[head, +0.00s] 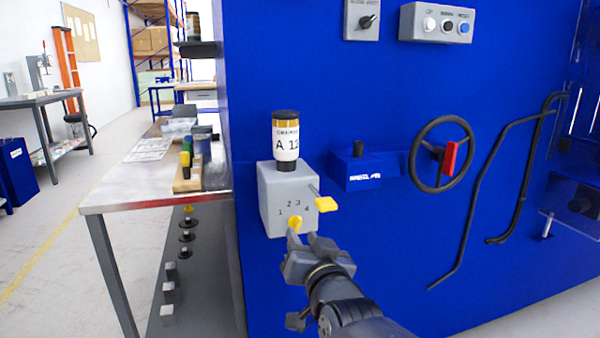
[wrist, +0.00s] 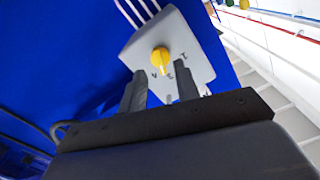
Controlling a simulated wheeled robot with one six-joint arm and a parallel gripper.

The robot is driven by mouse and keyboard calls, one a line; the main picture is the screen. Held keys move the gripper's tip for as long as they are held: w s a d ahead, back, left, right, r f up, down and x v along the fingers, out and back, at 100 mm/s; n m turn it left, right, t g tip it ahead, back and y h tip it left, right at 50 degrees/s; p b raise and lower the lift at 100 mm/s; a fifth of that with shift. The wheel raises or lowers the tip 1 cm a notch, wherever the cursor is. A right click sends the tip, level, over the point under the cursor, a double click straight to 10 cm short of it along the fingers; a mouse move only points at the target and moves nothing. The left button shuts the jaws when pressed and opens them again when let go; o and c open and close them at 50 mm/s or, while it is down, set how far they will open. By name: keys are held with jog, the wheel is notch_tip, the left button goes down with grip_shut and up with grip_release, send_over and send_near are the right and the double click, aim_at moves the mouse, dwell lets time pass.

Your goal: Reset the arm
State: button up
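My gripper (head: 303,237) is in front of the grey box (head: 268,205) on the blue panel. In the wrist view my gripper (wrist: 161,72) has its two dark fingers apart with nothing between them. A yellow knob (wrist: 161,60) on the grey box face lies just beyond the fingertips. The same knob (head: 295,223) shows in the head view, close to the fingers; I cannot tell if they touch. The numbers 1 to 4 are printed around it. A yellow lever handle (head: 326,204) sticks out at the box's right side. A labelled canister (head: 286,142) stands upright on the box.
A blue box (head: 366,170), a black handwheel (head: 441,154) with a red handle and bent black rails (head: 497,170) are right of my gripper. A metal-topped workbench (head: 150,190) with small items stands at left. A button box (head: 437,23) is higher up. Open floor lies far left.

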aim_at(297, 226)
jog(key=x, duration=0.4)
jog(key=shift+r, duration=0.15)
jog(key=n+p, duration=0.3)
jog(key=n, duration=0.1)
jog(key=n+p, duration=0.4)
jog(key=n, duration=0.1)
jog(key=shift+p, duration=0.4)
jog(key=n+p, duration=0.4)
jog(key=shift+d, duration=0.1)
jog(key=n+p, duration=0.2)
jog(key=n, duration=0.1)
jog(key=shift+s+d, duration=0.1)
jog(key=shift+s, duration=0.4)
